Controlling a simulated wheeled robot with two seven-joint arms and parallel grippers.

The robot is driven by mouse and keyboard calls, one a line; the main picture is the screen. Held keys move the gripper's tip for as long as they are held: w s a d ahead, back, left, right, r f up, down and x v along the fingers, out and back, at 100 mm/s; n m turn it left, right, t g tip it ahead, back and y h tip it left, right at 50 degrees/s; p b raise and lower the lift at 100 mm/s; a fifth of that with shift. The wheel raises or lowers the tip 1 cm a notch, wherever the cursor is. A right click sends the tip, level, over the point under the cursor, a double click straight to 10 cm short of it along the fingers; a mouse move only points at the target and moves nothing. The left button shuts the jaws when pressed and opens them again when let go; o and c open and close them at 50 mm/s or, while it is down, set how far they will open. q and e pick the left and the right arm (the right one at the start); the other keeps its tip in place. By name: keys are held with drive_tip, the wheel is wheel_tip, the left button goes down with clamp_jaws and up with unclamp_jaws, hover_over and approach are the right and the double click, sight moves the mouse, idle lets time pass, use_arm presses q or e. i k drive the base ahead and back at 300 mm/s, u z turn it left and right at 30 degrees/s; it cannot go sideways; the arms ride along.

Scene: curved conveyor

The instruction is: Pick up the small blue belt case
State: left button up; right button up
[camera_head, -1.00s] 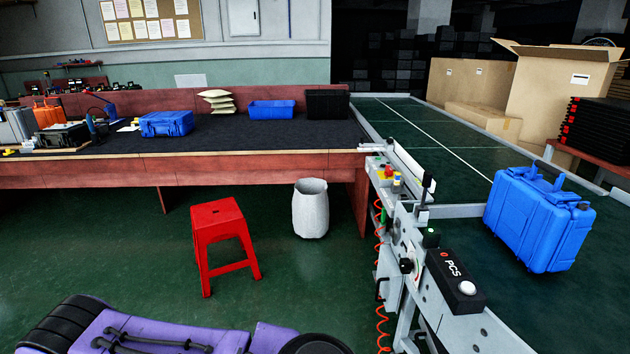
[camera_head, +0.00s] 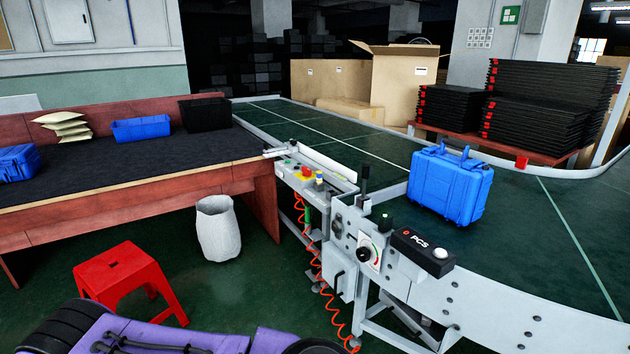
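A blue case (camera_head: 450,186) with a handle on top stands upright on the green conveyor belt (camera_head: 540,225), right of the middle of the head view. Another blue case (camera_head: 18,163) lies on the dark-topped workbench at the left edge, partly cut off by the picture. Neither gripper shows in the head view. A purple and black arm part of mine is at the bottom left, away from both cases.
The conveyor's metal side rail, with a black PCS box (camera_head: 422,250), stands in front of the belt case. A red stool (camera_head: 125,272) and a pale bin (camera_head: 218,228) stand on the floor. Cartons (camera_head: 398,85) and black stacked trays (camera_head: 545,110) are behind the belt.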

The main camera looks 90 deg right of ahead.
sight(455, 188)
drive_tip(key=z, duration=0.95)
drive_tip(key=i, duration=1.4)
drive_tip(key=z, duration=2.5)
drive_tip(key=i, duration=1)
drive_tip(key=z, duration=1)
